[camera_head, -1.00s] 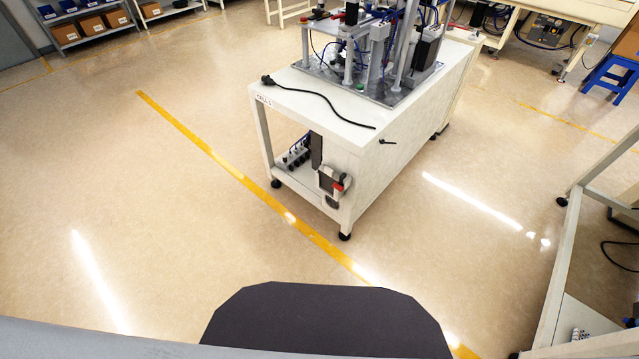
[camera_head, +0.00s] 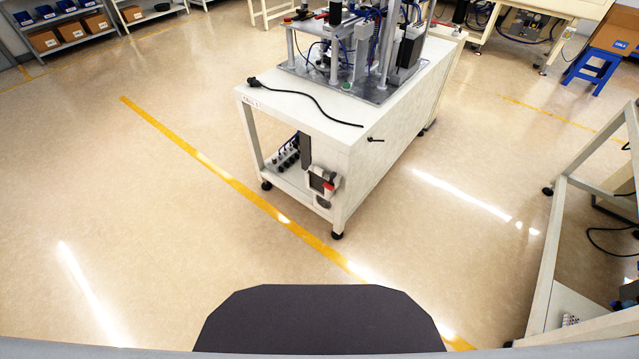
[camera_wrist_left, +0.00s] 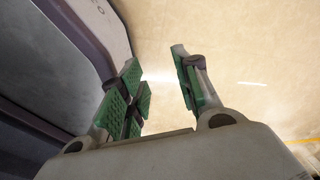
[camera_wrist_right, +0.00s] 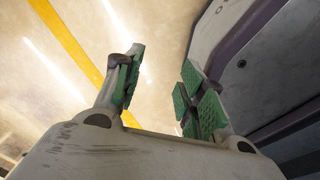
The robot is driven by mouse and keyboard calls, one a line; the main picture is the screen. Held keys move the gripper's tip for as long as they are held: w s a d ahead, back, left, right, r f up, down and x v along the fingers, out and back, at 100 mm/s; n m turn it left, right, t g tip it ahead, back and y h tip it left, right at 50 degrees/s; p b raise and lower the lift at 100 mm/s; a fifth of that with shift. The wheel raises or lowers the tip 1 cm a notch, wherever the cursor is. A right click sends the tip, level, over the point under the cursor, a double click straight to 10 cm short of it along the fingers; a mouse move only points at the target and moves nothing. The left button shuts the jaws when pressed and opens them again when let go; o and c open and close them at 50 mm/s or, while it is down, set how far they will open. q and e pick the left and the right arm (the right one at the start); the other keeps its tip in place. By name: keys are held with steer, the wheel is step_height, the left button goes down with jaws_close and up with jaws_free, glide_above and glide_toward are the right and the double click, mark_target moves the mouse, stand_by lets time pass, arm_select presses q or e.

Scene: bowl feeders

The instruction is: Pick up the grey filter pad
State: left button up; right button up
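I do not see a grey filter pad in any view. My left gripper (camera_wrist_left: 160,90) shows in the left wrist view, its green-padded fingers apart and nothing between them, with floor behind. My right gripper (camera_wrist_right: 158,92) shows in the right wrist view, also open and empty above the floor. Neither gripper shows in the head view.
A white machine cart (camera_head: 390,150) with a cable on its top stands ahead. A framed bench (camera_head: 560,240) is at the right edge. A blue stool (camera_head: 597,70) and a shelf with boxes (camera_head: 65,48) stand further back. The floor at left is open.

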arm_select(q)
steer(key=shift+o, duration=1.2)
steer(key=shift+s+a, duration=0.15)
steer(key=shift+s, duration=0.05)
steer(key=shift+o, duration=0.8)
steer(key=shift+r, duration=0.1)
steer(key=s+d+r+p, duration=0.1)
steer(key=d+r+p, duration=0.2)
steer(key=r+p, duration=0.4)
steer(key=d+r+p, duration=0.3)
steer(key=r+p, duration=0.5)
steer(key=shift+s+d+h+p, duration=0.15)
steer(key=shift+s+h+p, duration=0.25)
arm_select(e)
steer(key=s+a+r, duration=0.1)
steer(key=a+r, duration=0.2)
steer(key=r, duration=0.4)
steer(key=s+a+r, duration=0.1)
steer(key=a+r, duration=0.2)
steer(key=r, duration=0.5)
steer(key=shift+r+y, duration=0.2)
steer(key=shift+y, duration=0.2)
arm_select(q)
steer(key=shift+s+d+r+p, duration=0.1)
steer(key=shift+d+r+p, duration=0.05)
steer(key=shift+r+p, duration=0.4)
arm_select(e)
steer(key=shift+s+a+r, duration=0.15)
steer(key=shift+s+r, duration=0.05)
steer(key=shift+r, duration=0.25)
